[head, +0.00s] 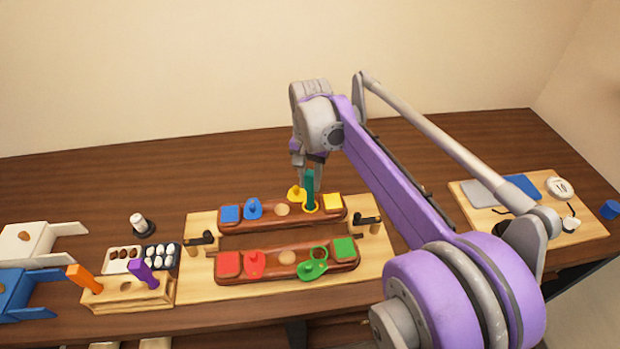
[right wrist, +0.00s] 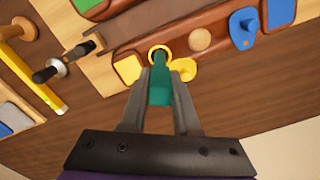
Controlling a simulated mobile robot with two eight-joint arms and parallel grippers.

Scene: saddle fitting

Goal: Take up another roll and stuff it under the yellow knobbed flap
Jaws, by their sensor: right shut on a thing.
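My right gripper (head: 309,170) is shut on an upright teal stick (head: 310,188), whose lower end is at the yellow ring (head: 311,210) in the back wooden strip. In the right wrist view the teal stick (right wrist: 160,80) sits between the fingers (right wrist: 160,85), its tip at the yellow ring (right wrist: 159,52). The yellow knobbed flap (head: 295,193) is turned aside from its ring; it also shows in the right wrist view (right wrist: 183,70). A tray at left holds brown rolls (head: 122,254) and white pieces (head: 160,252). The inside of the ring is hidden by the stick. My left gripper is not in view.
The front strip (head: 290,275) has a red flap (head: 254,264) and a green flap (head: 313,268) turned off its ring. A wooden stand (head: 130,296) holds orange and purple sticks. Black clamps flank the board. A board with a blue pad (head: 522,187) is at right.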

